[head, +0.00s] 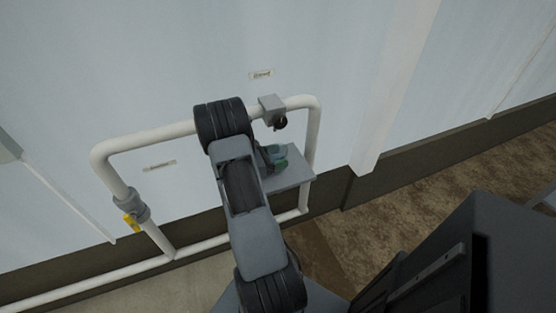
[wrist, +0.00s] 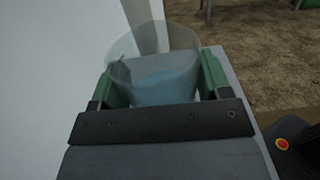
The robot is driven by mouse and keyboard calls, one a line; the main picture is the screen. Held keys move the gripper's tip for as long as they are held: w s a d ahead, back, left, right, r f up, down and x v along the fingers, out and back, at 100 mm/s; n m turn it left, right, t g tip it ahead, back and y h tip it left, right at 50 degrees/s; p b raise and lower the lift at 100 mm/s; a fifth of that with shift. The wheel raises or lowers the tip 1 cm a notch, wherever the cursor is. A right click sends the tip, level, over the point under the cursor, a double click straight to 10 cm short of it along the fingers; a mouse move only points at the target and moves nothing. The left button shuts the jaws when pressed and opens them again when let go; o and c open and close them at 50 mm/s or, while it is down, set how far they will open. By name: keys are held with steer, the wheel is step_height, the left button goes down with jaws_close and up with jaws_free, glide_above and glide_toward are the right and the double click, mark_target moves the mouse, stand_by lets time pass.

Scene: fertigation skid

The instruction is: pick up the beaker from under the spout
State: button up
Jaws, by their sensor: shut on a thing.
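The beaker (wrist: 155,78) is a clear, slightly tapered vessel with bluish contents, seen upright in the wrist view. My gripper (wrist: 158,88) is shut on it, with one green finger on each side. In the head view my gripper (head: 274,156) is at the small grey shelf (head: 293,178), and my arm hides most of the beaker there. The dark spout (head: 280,122) under a grey block is just above and behind the gripper. I cannot tell whether the beaker's base touches the shelf.
White pipe (head: 165,134) frames the spot along the pale wall, with a yellow-handled valve (head: 131,221) at left. A pipe upright (head: 312,142) stands close to the shelf's right. Brown floor (head: 440,205) lies open to the right.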

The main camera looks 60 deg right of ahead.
steer(key=c, duration=0.4)
steer(key=shift+r, duration=0.15)
